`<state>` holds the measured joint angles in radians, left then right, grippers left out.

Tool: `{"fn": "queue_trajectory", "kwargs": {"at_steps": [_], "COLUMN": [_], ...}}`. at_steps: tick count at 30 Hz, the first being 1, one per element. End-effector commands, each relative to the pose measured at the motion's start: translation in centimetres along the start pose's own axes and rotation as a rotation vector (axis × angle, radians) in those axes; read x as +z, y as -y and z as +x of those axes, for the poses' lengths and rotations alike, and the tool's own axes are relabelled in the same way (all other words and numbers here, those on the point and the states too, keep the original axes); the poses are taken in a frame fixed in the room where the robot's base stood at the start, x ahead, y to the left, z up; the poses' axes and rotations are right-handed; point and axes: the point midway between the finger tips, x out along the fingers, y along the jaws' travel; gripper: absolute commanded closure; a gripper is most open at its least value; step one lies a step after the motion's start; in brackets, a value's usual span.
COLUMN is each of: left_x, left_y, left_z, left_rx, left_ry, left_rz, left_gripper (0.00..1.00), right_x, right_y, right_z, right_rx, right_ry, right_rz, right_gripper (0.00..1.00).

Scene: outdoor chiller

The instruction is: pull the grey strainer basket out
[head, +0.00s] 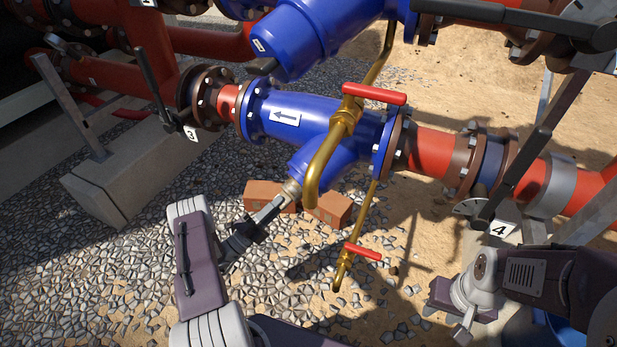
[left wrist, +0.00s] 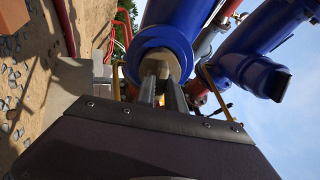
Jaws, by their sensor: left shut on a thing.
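The blue strainer body (head: 300,115) with a white arrow label sits in the red pipe, and its angled leg points down to the left. The grey strainer basket (head: 292,188) shows only as a short pale end at the mouth of that leg; the rest is hidden inside. My left gripper (head: 280,202) is shut on this end. In the left wrist view the fingers (left wrist: 160,92) close around the pale basket end (left wrist: 157,66), in front of the round blue opening (left wrist: 160,45). My right gripper (head: 465,318) is low at the right, away from the strainer; its jaws are unclear.
Brick blocks (head: 328,208) lie on the gravel just beneath the leg. A brass pipe (head: 325,160) with a red-handled valve (head: 374,94) passes close beside it, and a lower red-handled valve (head: 362,252) hangs nearby. A concrete block (head: 120,190) stands left. Gravel between is open.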

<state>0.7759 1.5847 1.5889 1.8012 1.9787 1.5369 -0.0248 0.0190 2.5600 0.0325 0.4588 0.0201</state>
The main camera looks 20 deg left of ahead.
Motion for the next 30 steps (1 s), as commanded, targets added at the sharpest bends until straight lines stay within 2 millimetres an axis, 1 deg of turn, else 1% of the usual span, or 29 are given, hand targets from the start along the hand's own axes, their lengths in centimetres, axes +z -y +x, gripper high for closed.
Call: {"fn": "queue_trajectory", "kwargs": {"at_steps": [3,30], "left_x": [0.1,0.1], "left_y": [-0.1,-0.1], "left_z": [-1.1,-8.9], "left_rx": [-0.001,-0.001], "left_ry": [0.002,0.002], "left_rz": [0.001,0.001], "left_gripper": [1.0,1.0], "right_x": [0.0,0.3], "right_y": [0.0,-0.1], "right_z": [0.3,2.7], "right_rx": [0.0,0.0], "right_ry": [0.0,0.0], "right_rz": [0.0,0.0], "right_gripper": [0.64,0.64]}}
